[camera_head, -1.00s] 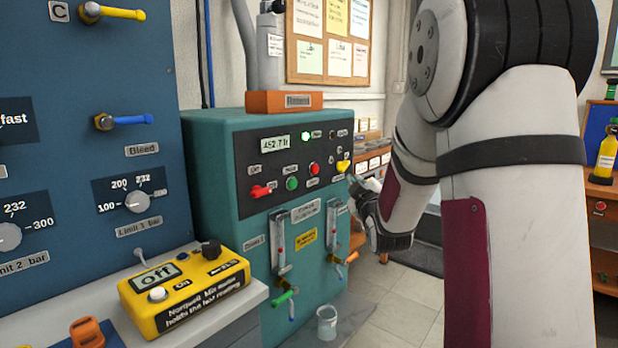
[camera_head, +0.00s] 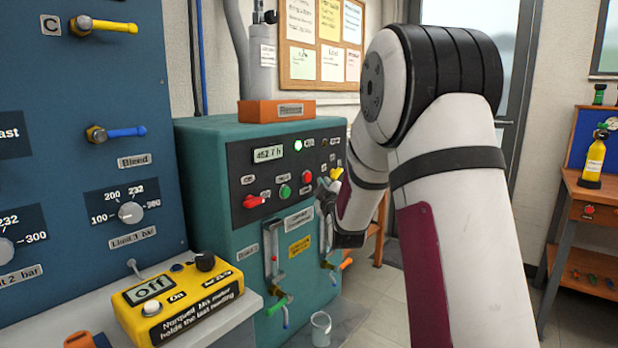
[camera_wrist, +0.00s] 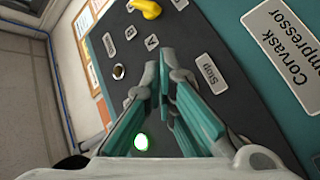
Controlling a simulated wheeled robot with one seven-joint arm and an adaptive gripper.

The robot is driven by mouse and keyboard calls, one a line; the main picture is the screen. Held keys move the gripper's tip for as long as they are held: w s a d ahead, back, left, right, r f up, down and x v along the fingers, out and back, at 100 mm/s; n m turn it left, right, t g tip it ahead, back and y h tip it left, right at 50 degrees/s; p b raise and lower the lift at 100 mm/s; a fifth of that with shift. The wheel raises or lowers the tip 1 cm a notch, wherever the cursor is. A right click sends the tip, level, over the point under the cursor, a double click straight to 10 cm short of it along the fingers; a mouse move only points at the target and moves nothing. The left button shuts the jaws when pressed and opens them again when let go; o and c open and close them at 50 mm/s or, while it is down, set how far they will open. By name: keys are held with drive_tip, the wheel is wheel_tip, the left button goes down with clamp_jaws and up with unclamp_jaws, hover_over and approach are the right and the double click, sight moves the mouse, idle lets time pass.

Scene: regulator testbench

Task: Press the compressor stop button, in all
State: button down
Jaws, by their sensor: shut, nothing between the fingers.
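The teal compressor (camera_head: 205,190) has a dark panel with a green button (camera_head: 285,191) and a red button (camera_head: 307,177). My gripper (camera_head: 323,183) is at the panel's right side, just right of the red button; whether it touches the panel is unclear. In the wrist view my gripper (camera_wrist: 160,78) is shut, its fingertips close together over the dark panel. A "Stop" label (camera_wrist: 210,73) lies just right of the fingertips. The red button is not visible there; the fingers may hide it.
A lit green lamp (camera_head: 298,146) is above. Levers and a beaker (camera_head: 320,328) are below. A yellow meter (camera_head: 178,300) stands at the front left.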

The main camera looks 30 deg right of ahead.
drive_tip(key=shift+w+a+f, duration=0.1)
drive_tip(key=shift+w+a, duration=0.2)
drive_tip(key=shift+w, duration=0.5)
drive_tip(key=shift+w, duration=0.1)
idle(0.8)
drive_tip(key=shift+w+a+b, duration=0.15)
drive_tip(key=shift+w+b, duration=0.15)
drive_tip(key=shift+b, duration=0.2)
drive_tip(key=shift+w+a, duration=0.2)
drive_tip(key=shift+w, duration=0.25)
idle(0.8)
drive_tip(key=shift+s+b, duration=0.1)
drive_tip(key=shift+b, duration=0.2)
drive_tip(key=shift+s+d+b, duration=0.3)
drive_tip(key=shift+s+b, duration=0.15)
drive_tip(key=shift+s, duration=0.3)
drive_tip(key=shift+s+d+b, duration=0.3)
drive_tip(key=shift+s+b, duration=0.1)
drive_tip(key=shift+s, duration=0.4)
drive_tip(key=shift+s+d+b, duration=0.25)
drive_tip(key=shift+s+b, duration=0.1)
drive_tip(key=shift+s, duration=0.4)
drive_tip(key=shift+s+d+b, duration=0.3)
drive_tip(key=shift+s+b, duration=0.1)
drive_tip(key=shift+s, duration=0.4)
